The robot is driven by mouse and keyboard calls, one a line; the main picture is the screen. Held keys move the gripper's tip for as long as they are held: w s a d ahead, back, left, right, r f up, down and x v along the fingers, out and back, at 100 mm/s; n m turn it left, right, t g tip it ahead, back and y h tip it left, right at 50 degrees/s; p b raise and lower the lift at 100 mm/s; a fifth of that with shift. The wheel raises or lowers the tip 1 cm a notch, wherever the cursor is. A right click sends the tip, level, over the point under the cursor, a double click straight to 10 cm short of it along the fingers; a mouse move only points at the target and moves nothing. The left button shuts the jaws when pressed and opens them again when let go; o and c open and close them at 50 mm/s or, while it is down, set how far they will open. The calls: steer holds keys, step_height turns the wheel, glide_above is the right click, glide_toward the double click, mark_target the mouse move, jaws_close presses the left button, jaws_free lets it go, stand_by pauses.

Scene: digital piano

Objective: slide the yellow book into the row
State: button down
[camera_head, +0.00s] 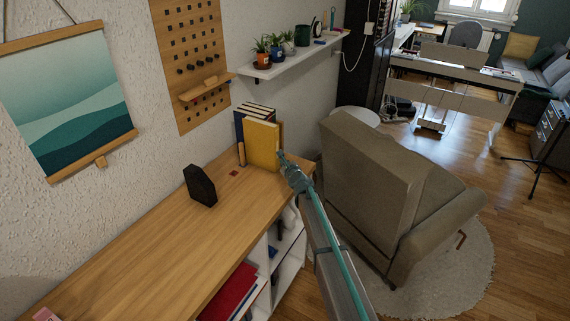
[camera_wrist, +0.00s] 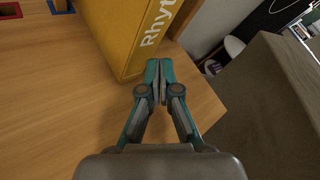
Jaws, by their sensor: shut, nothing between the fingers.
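The yellow book (camera_head: 262,145) stands upright on the wooden cabinet top, at the front of a short row of books (camera_head: 257,112) with dark blue and other spines. In the wrist view the yellow book (camera_wrist: 135,35) fills the upper middle, with white letters "Rhyt" on its side. My gripper (camera_head: 283,157) is at the right edge of the book in the head view. In the wrist view my gripper (camera_wrist: 159,68) is shut and empty, its tips close to the book's lower corner. I cannot tell whether they touch it.
A black block (camera_head: 200,186) stands on the wooden cabinet top (camera_head: 150,245). A wall shelf (camera_head: 295,58) with small potted plants hangs above the books. A beige armchair (camera_head: 375,180) stands to the right of the cabinet. The cabinet top left of the black block is mostly clear.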

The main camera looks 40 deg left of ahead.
mark_target(273, 159)
steer(key=shift+a, duration=0.35)
steer(key=shift+s+a+p, duration=0.2)
steer(key=shift+a+p, duration=0.75)
steer(key=shift+s+a+p, duration=0.25)
steer(key=shift+a+p, duration=0.65)
steer(key=shift+a, duration=0.05)
steer(key=shift+s+a+p, duration=0.2)
steer(key=shift+a+p, duration=0.75)
stand_by(2.0)
steer(key=shift+s+a, duration=0.25)
steer(key=shift+a, duration=0.8)
stand_by(0.7)
steer(key=shift+d, duration=0.1)
steer(key=shift+w+d+b, duration=0.25)
steer(key=shift+d+b, duration=0.35)
steer(key=shift+d, duration=0.35)
steer(key=shift+d, duration=0.1)
